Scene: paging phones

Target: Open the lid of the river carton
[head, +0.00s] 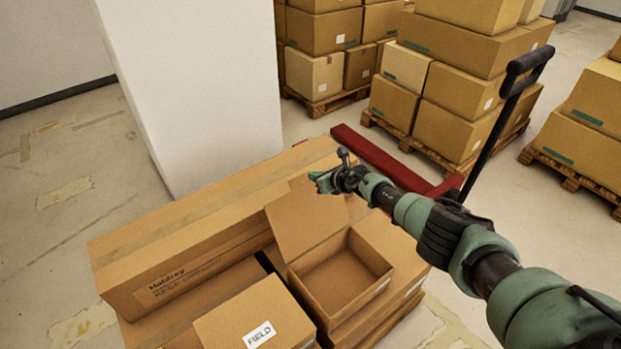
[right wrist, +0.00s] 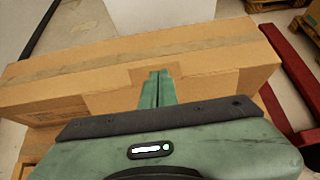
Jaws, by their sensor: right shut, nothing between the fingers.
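An open carton (head: 340,275) stands at the lower middle of the head view, its inside empty. Its lid (head: 308,222) is raised and leans back toward the long carton behind it. No name on this carton can be read, so I cannot confirm that it is the river carton. My right gripper (head: 322,180) is just above the lid's upper edge, with nothing held. In the right wrist view its green fingers (right wrist: 157,86) are closed together in front of brown cardboard; whether they touch it cannot be told. My left gripper is not in view.
A carton labelled FIELD (head: 230,312) sits left of the open one. A long carton (head: 205,250) lies behind both. A white pillar (head: 200,95) rises beyond it. A red pallet jack (head: 385,160) with a black handle and loaded pallets (head: 455,90) stand behind.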

